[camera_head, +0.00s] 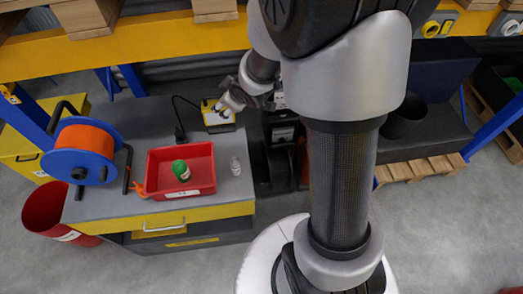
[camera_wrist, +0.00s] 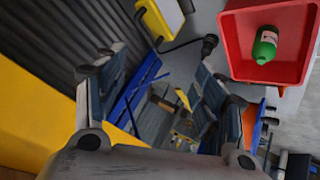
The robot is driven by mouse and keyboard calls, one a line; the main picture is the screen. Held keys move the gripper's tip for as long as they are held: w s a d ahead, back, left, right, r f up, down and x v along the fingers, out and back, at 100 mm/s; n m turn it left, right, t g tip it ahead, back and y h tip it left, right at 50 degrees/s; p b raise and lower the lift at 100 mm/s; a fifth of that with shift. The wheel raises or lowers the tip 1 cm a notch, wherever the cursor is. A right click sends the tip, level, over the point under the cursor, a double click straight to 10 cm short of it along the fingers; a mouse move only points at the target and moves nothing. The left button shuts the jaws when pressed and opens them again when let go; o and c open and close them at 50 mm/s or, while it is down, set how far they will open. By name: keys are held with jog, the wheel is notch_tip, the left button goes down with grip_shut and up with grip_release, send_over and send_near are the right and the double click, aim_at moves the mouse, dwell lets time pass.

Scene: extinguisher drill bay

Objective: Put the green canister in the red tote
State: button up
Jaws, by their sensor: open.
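The green canister (camera_head: 181,170) lies inside the red tote (camera_head: 205,188), which stands on the grey workbench. In the wrist view the canister (camera_wrist: 265,45) lies on its side on the floor of the tote (camera_wrist: 231,45), with a pale label facing the camera. My gripper (camera_head: 228,102) is open and empty behind and above the tote, near the back of the bench. In the wrist view its two fingers (camera_wrist: 160,92) are spread apart with nothing held between them. The gripper is apart from both canister and tote.
A red bin (camera_head: 52,214) stands on the floor.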

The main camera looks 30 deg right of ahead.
jog(key=s+r+m+g+h, duration=0.2)
jog(key=s+r+m, duration=0.2)
jog(key=s+r, duration=0.85)
jog(key=s+a+r+m+g+y, duration=0.1)
jog(key=s+a, duration=0.1)
jog(key=s, duration=0.6)
jog(key=s+a+r+m, duration=0.1)
jog(key=s+a, duration=0.2)
jog(key=s, duration=0.5)
jog(key=shift+s+g+y, duration=0.3)
jog(key=shift+g+y, duration=0.1)
jog(key=shift+r, duration=0.1)
